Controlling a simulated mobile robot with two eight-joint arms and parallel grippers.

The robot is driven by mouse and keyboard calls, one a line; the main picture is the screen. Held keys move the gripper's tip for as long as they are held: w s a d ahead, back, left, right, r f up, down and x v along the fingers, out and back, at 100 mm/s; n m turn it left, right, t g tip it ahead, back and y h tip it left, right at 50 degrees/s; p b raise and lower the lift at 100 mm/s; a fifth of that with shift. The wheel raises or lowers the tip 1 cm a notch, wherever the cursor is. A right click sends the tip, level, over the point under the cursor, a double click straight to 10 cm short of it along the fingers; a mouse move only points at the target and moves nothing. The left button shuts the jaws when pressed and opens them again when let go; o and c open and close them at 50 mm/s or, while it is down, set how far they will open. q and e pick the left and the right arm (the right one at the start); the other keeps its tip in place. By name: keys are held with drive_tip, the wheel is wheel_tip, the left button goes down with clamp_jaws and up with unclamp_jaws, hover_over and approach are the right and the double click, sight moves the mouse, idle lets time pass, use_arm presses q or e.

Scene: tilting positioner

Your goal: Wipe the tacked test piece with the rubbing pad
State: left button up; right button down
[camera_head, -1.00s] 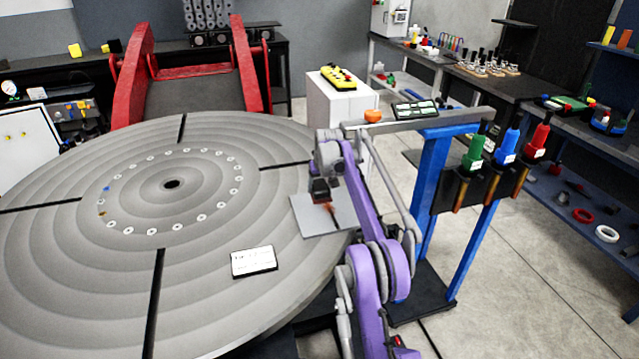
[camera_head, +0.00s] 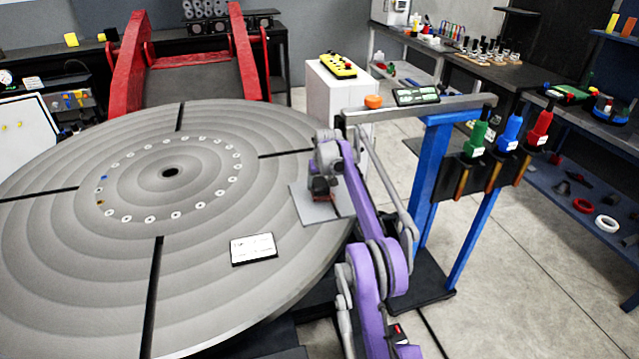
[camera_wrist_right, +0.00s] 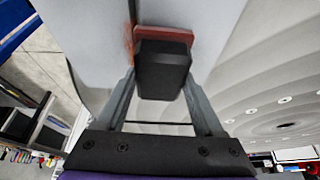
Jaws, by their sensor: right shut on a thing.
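The test piece is a flat grey plate (camera_head: 312,211) lying on the right edge of the round turntable (camera_head: 215,255). In the right wrist view the pale plate (camera_wrist_right: 222,30) fills the top. My right gripper (camera_head: 322,180) is shut on the rubbing pad (camera_wrist_right: 163,70), a black block with a red underside. The pad (camera_head: 321,190) is down at the plate and appears to touch it. An orange-brown smear (camera_wrist_right: 129,42) shows on the plate beside the pad. The pad and gripper hide part of the plate. My left gripper is not in view.
A white label card (camera_head: 253,249) lies on the turntable in front of the plate. A blue stand (camera_head: 428,180) with green, blue and red bottle-like tools is to the right. A white cabinet (camera_head: 330,95) with a yellow control box stands behind.

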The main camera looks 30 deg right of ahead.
drive_tip(key=shift+f, duration=1)
drive_tip(key=shift+d, duration=0.1)
